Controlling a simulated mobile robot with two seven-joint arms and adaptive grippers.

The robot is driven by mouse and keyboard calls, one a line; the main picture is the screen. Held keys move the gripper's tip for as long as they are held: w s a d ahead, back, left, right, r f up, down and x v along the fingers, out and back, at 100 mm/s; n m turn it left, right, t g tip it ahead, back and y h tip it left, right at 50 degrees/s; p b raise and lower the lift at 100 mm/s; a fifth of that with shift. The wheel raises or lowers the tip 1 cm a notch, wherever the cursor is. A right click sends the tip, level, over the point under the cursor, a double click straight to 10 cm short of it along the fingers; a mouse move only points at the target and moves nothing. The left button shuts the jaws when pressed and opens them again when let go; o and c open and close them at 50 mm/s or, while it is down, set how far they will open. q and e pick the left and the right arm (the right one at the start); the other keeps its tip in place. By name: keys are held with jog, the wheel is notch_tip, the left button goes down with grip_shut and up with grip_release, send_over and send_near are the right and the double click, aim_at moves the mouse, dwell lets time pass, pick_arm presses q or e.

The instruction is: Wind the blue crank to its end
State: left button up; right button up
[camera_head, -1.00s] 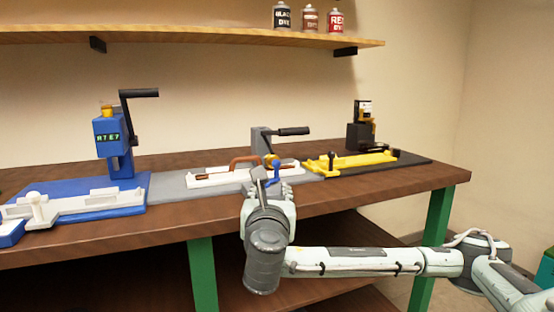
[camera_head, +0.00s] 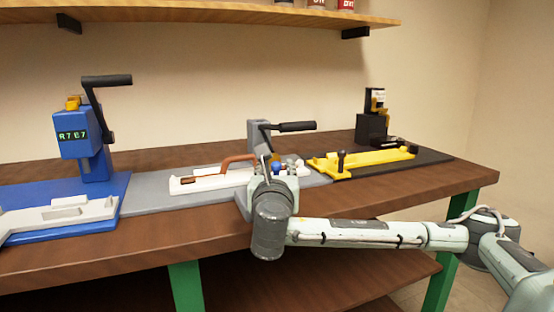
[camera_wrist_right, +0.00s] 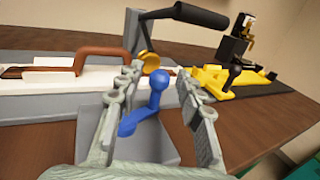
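The blue crank (camera_wrist_right: 157,98) stands on the grey fixture (camera_wrist_right: 85,103) in the right wrist view, its round-topped handle upright and its arm running down to the lower left. My right gripper (camera_wrist_right: 158,76) is open, with one finger on each side of the crank handle. Gaps show between the handle and both fingers, so it is not gripped. In the head view only the crank's blue knob (camera_head: 277,167) shows, and my right gripper (camera_head: 266,176) hides the rest. My left gripper is in neither view.
A black-handled lever (camera_head: 290,127) rises just behind the crank. A white bed with a brown handle (camera_head: 235,161) lies to its left, a yellow fixture (camera_head: 365,160) to its right. A blue press (camera_head: 75,135) stands at far left. Bare wooden bench (camera_head: 390,188) shows in front.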

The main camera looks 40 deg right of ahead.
jog(key=x, duration=0.5)
grip_shut()
dwell(0.4)
